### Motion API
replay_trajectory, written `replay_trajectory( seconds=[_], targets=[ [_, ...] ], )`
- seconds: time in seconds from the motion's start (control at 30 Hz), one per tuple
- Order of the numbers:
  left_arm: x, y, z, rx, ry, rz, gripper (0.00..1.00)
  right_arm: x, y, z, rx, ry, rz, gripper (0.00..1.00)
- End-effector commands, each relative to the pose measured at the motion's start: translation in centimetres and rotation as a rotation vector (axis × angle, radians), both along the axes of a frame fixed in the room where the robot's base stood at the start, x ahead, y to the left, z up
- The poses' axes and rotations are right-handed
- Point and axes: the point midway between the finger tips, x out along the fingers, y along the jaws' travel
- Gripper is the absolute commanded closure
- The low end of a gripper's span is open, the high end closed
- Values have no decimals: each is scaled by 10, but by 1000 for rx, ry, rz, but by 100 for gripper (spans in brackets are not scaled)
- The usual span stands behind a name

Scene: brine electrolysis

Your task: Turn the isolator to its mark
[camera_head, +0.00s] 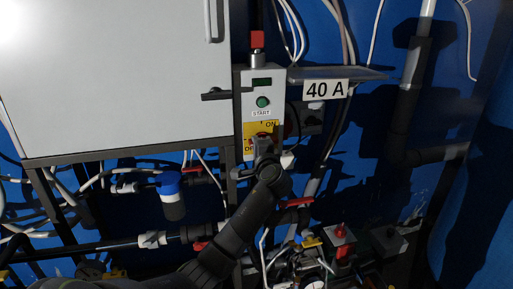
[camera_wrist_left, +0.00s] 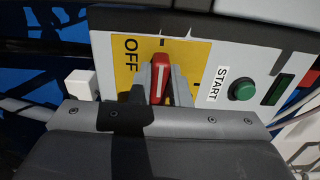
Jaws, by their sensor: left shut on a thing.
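The isolator's red handle (camera_wrist_left: 160,80) has a white stripe and sits on a yellow plate (camera_wrist_left: 190,60). In the left wrist view it points to the top of the picture, close to a short dark tick on the plate's upper edge, with "OFF" to its left. My left gripper (camera_wrist_left: 161,88) is shut on the handle, one finger on each side. In the head view the gripper (camera_head: 264,150) covers most of the handle and the lower part of the plate (camera_head: 259,128); "ON" shows at the upper right. My right gripper is not in view.
Above the plate on the grey control box (camera_head: 242,101) are a green START button (camera_head: 263,102), a dark display (camera_head: 262,82) and a red lamp (camera_head: 257,40). A white cabinet (camera_head: 110,70) stands left. A "40 A" sign (camera_head: 325,90) hangs right. Pipes and cables run below.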

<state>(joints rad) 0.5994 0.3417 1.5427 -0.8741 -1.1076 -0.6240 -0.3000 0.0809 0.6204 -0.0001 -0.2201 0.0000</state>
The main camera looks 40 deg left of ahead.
Motion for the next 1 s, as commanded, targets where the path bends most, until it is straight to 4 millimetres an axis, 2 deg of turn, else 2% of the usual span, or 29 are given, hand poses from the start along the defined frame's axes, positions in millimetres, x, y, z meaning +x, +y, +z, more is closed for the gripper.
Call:
replay_trajectory(
  seconds=[0.47, 0.5, 0.63, 0.67, 1.0],
  targets=[
    [0, 0, -2, -14, -8, 1, 100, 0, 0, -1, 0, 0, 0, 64],
    [0, 0, -2, -14, -8, 1, 81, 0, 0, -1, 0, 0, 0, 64],
    [0, 0, -2, -12, -8, 0, 64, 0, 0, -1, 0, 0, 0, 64],
    [0, 0, -2, -11, -9, 0, 62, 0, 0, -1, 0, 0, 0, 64],
    [-2, -3, -1, -10, -10, -1, 62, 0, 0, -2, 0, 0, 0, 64]
  ],
)
